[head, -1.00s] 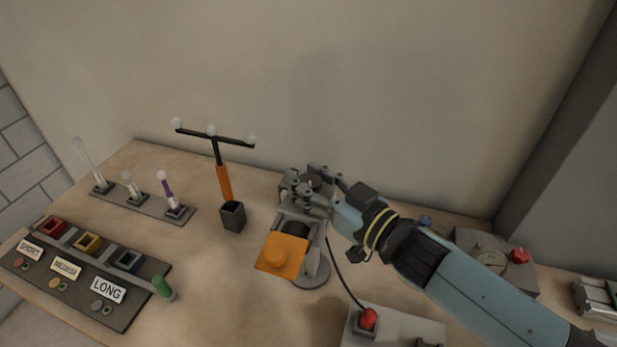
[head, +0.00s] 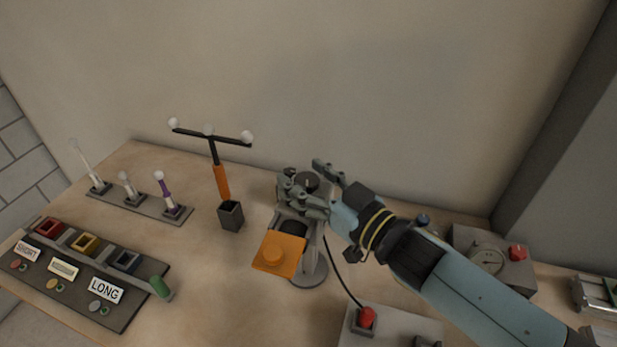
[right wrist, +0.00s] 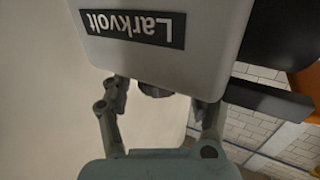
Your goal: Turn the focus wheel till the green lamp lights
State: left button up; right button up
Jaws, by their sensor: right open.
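A grey device (head: 312,262) with an orange square plate (head: 279,253) stands on a round foot at the middle of the bench. A dark round knob, likely the focus wheel (head: 307,180), shows at its back top. My right gripper (head: 305,174) is open there, one finger on either side of the knob. In the right wrist view the device's pale body (right wrist: 170,60) carries a "Larkvolt" label. The dark knob (right wrist: 155,91) pokes out below it between the spread fingers; contact cannot be told. I see no lit green lamp. My left gripper is not in view.
A black box holds an orange-handled stand (head: 222,182) to the left. A labelled panel (head: 120,312) with coloured sockets lies front left. A plate with a red button (head: 366,317) lies in front. A grey dial box (head: 497,262) stands right. The wall is close behind.

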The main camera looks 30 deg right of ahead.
jog(key=v, duration=1.2)
